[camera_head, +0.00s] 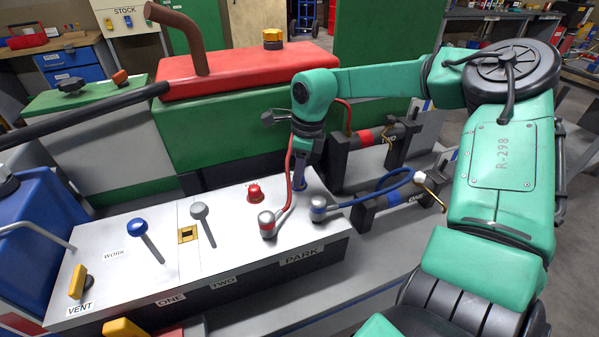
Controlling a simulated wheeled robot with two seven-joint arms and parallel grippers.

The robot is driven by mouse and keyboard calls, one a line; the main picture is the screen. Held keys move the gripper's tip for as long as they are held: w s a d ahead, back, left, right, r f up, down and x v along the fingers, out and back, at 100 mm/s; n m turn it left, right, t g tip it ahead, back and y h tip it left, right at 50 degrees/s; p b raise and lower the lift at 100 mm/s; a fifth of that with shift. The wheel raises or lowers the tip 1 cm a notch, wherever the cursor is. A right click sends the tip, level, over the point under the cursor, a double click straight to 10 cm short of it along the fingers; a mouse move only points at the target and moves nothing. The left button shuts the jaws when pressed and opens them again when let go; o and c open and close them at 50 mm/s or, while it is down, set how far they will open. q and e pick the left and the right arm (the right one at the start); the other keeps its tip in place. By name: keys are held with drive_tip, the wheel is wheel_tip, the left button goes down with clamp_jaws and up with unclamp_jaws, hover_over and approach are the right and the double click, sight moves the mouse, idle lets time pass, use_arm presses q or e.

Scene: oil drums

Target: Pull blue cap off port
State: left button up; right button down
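The blue cap (299,186) shows as a small blue patch at the back of the white control panel (230,240), right of a red cap (255,193). The port under it is hidden. My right gripper (299,178) points down from above, with its fingertips at the blue cap. The fingers are seen nearly edge-on, so I cannot tell whether they are closed on it. The cap looks upright and low at the panel surface. My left gripper is not in view.
A red hose with a grey connector (267,223) and a blue hose with a grey connector (318,207) stand close to the gripper. Levers with a blue knob (136,226) and a grey knob (199,211) rise at the left. A red-topped green machine (240,75) stands behind.

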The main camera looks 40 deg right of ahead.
drive_tip(key=shift+r, duration=0.6)
drive_tip(key=shift+r+p, duration=0.45)
drive_tip(key=shift+r, duration=0.1)
drive_tip(key=shift+r, duration=0.1)
drive_tip(key=shift+r+p, duration=1.3)
drive_tip(key=shift+r, duration=0.65)
